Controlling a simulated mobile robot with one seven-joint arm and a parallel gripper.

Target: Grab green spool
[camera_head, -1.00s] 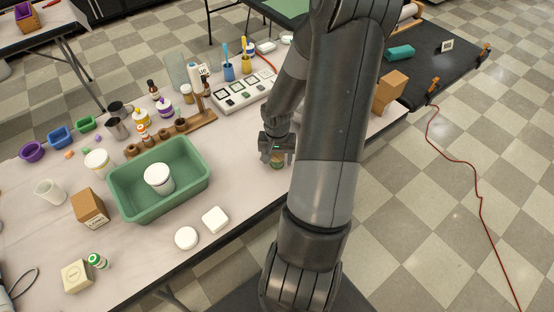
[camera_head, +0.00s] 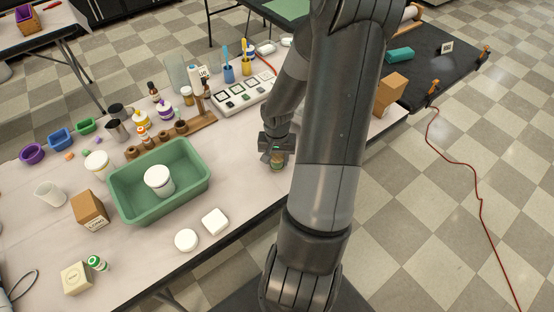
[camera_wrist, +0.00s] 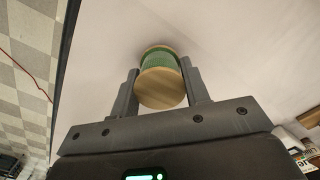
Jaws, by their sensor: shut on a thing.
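The green spool (camera_wrist: 158,57) has wooden end discs and green thread around its middle. In the wrist view it sits between the two fingers of my gripper (camera_wrist: 160,92), which are shut on it. In the head view the spool (camera_head: 277,164) shows small below my gripper (camera_head: 277,156), near the front edge of the white table. I cannot tell whether it touches the tabletop.
A green tub (camera_head: 125,205) with a white-lidded jar stands to the left. A white square block (camera_head: 215,221) and a round white piece (camera_head: 186,240) lie in front of it. A grey tray of swatches (camera_head: 240,94) is behind my gripper. A cardboard box (camera_head: 390,88) stands at right.

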